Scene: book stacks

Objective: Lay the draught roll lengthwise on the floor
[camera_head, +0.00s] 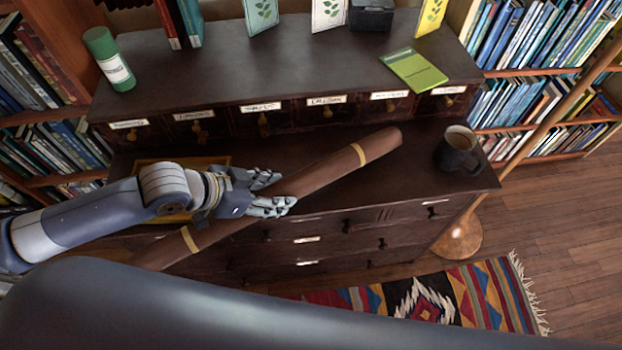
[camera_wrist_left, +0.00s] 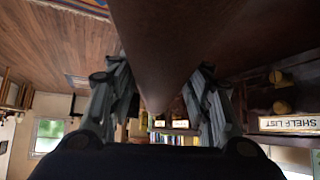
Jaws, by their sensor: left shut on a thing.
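The draught roll (camera_head: 327,172) is a long brown tube with a yellowish band near each end. It slants over the lower ledge of a dark wooden cabinet, its far end up to the right and its near end down to the left past the cabinet front. My left gripper (camera_head: 275,192) is shut on the roll around its middle. In the left wrist view the roll (camera_wrist_left: 160,50) runs between the two fingers (camera_wrist_left: 160,105). The wooden floor (camera_head: 565,225) shows at the right. My right gripper is not in view.
The cabinet (camera_head: 240,75) has labelled drawers and holds a green canister (camera_head: 108,57), a green booklet (camera_head: 414,69) and a dark mug (camera_head: 457,150). A patterned rug (camera_head: 430,297) lies in front. A wooden pole on a round base (camera_head: 458,240) stands to the right. Bookshelves flank both sides.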

